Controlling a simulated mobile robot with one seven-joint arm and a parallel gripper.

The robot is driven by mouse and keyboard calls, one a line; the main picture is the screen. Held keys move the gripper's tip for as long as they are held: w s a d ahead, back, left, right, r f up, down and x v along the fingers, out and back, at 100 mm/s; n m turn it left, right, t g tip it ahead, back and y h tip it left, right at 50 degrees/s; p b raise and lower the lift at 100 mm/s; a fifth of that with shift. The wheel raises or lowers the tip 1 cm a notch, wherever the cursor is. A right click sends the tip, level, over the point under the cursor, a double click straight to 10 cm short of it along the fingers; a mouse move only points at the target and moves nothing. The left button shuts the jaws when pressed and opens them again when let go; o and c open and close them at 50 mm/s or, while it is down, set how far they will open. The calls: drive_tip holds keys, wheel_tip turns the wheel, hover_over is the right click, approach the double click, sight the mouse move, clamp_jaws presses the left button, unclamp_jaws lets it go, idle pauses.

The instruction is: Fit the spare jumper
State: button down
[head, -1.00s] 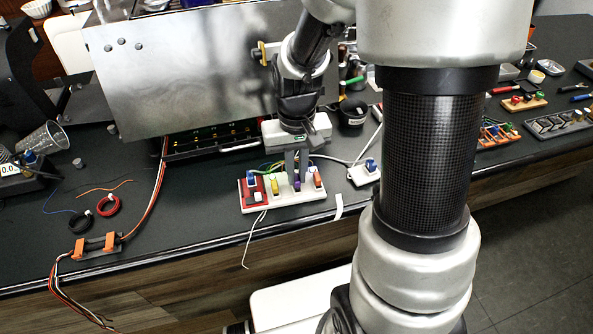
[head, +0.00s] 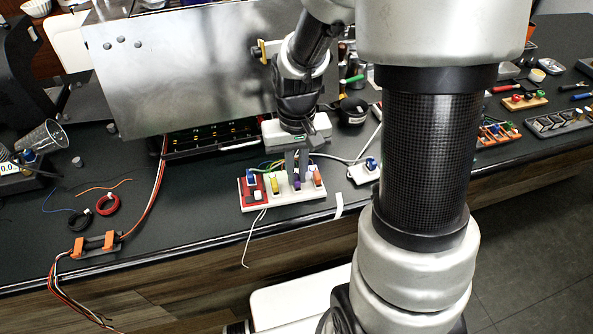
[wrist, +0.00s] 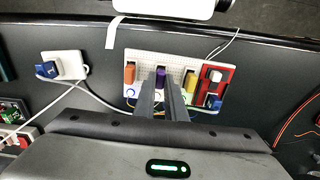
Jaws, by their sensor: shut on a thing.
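A white board (head: 310,196) with coloured plug-like blocks lies near the counter's front edge; it also shows in the wrist view (wrist: 145,57). My gripper (head: 297,178) points down over its middle, with its fingers on either side of a small purple block (wrist: 161,77). It is shut on this block, which stands at the board between a yellow block (head: 275,185) and an orange block (head: 318,179). Whether the purple block is fully seated is hidden by the fingers. Which piece is the spare jumper is not marked.
A red section (head: 246,196) at the board's left bears blue and white blocks. Thin wires trail from the board. A small white box with a blue plug (head: 370,165) stands to the right. A large metal panel (head: 190,70) rises behind.

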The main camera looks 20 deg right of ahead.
drive_tip(key=c, duration=1.7)
unclamp_jaws()
drive_tip(key=shift+c, duration=0.2)
drive_tip(key=shift+r, duration=0.1)
wheel_tip(320, 180, up, 17)
drive_tip(key=p, duration=0.1)
drive_tip(key=shift+r+p, duration=0.15)
drive_tip(key=shift+p, duration=0.25)
drive_tip(key=s+r+t+p, duration=0.4)
drive_tip(key=s+r+t, duration=0.1)
drive_tip(key=s+r, duration=0.4)
drive_tip(key=s, duration=0.2)
drive_tip(key=shift+s+n+t, duration=0.3)
drive_tip(key=shift+s, duration=0.05)
